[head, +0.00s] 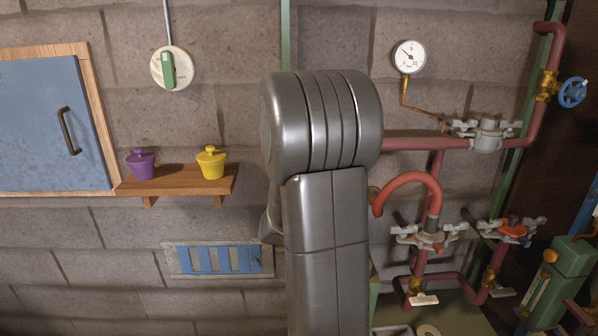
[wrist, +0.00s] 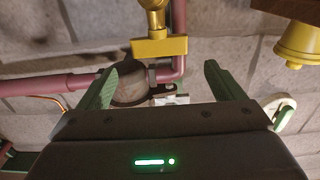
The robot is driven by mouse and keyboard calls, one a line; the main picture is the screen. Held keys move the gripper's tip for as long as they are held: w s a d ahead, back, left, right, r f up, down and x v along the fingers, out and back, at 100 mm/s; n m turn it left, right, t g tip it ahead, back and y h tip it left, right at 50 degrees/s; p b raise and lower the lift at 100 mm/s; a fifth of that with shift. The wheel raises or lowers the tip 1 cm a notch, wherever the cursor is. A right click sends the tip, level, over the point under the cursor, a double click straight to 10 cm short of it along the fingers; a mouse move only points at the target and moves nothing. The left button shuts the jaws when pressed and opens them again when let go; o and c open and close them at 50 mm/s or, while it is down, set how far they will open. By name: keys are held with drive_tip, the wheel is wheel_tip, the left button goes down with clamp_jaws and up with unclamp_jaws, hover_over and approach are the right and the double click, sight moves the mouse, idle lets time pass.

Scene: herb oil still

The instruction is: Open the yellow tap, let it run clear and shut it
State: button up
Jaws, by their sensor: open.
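The yellow tap's T-shaped handle (wrist: 160,47) shows in the wrist view, at the upper middle, its bar lying across the picture. It hangs in front of a red pipe. My gripper (wrist: 160,68) is open, its two green fingers spread wide with nothing held between them. The handle lies between the fingers in the picture, near their tips. I see no contact, and cannot tell how far off it is. In the head view the yellow tap and my gripper are hidden behind my grey arm.
In the head view, a shelf (head: 178,180) holds a purple pot (head: 140,164) and a yellow pot (head: 211,163). A green-handled switch (head: 170,68) is above. Red pipes (head: 410,144), a gauge (head: 409,57) and a blue handwheel (head: 572,92) stand right of my arm.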

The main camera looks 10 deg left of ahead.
drive_tip(key=p+x, duration=0.1)
drive_tip(key=x, duration=0.6)
drive_tip(key=shift+w, duration=0.2)
drive_tip(key=shift+c, duration=0.2)
drive_tip(key=shift+f, duration=0.1)
drive_tip(key=c, duration=0.9)
